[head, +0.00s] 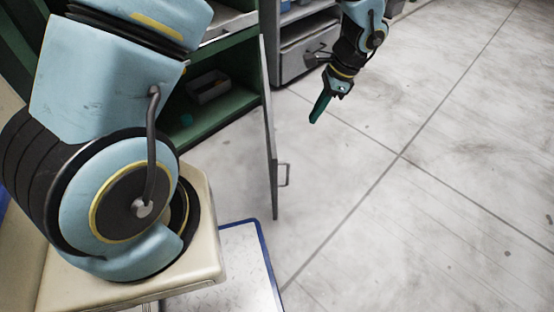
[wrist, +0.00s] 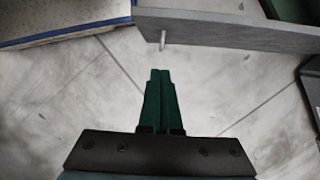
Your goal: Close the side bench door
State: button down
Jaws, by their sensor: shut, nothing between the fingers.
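The side bench door (head: 268,130) is a thin grey panel, seen nearly edge-on in the head view. It stands swung out from the green bench (head: 225,110), with a small bar handle (head: 284,175) on its right face. In the wrist view the door (wrist: 230,29) crosses the top as a grey slab, with its handle (wrist: 163,40) just beyond my fingertips. My gripper (head: 318,112) is shut and empty, pointing down over the floor to the right of the door. In the wrist view my gripper's green fingers (wrist: 160,75) are together and apart from the handle.
A grey drawer unit (head: 303,57) stands behind the door. A blue-edged platform (head: 245,265) lies at the lower middle. The floor to the right is clear.

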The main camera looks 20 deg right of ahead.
jog(key=a+f+b, duration=0.3)
jog(key=a+f, duration=0.5)
jog(key=shift+f+y, duration=0.25)
jog(key=shift+y, duration=0.05)
dwell(0.4)
